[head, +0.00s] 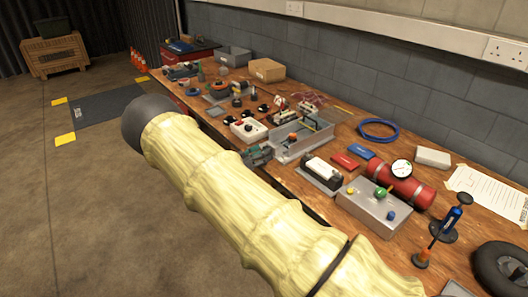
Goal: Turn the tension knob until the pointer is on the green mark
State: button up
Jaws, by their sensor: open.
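I cannot surely pick out the tension knob, its pointer or a green mark at this size. A small white box (249,130) with a dark knob-like part and a red spot on top stands mid-bench, behind the grey-green vise-like tool at the front edge. My arm, in a pale yellow sleeve, runs from the lower right to a dark rounded joint at the upper left and covers part of the bench's front edge. My gripper does not show.
The wooden bench (455,178) is crowded. A metal tray (281,153), a grey box (352,208) with coloured balls, a red cylinder (413,193) with a dial and a blue cable coil (379,129) stand on it. Open floor (60,200) lies left.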

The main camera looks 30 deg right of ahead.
jog(key=shift+w+d, duration=0.15)
jog(key=shift+d, duration=0.6)
jog(key=c, duration=1)
jog(key=shift+c, duration=0.2)
jog(key=shift+f, duration=0.1)
jog(key=m+b, duration=0.3)
jog(key=shift+f+b, duration=0.1)
jog(key=shift+b, duration=0.25)
jog(key=shift+m+h+b, duration=0.4)
jog(key=shift+m+b, duration=0.7)
jog(key=shift+m, duration=0.5)
jog(key=shift+r, duration=0.2)
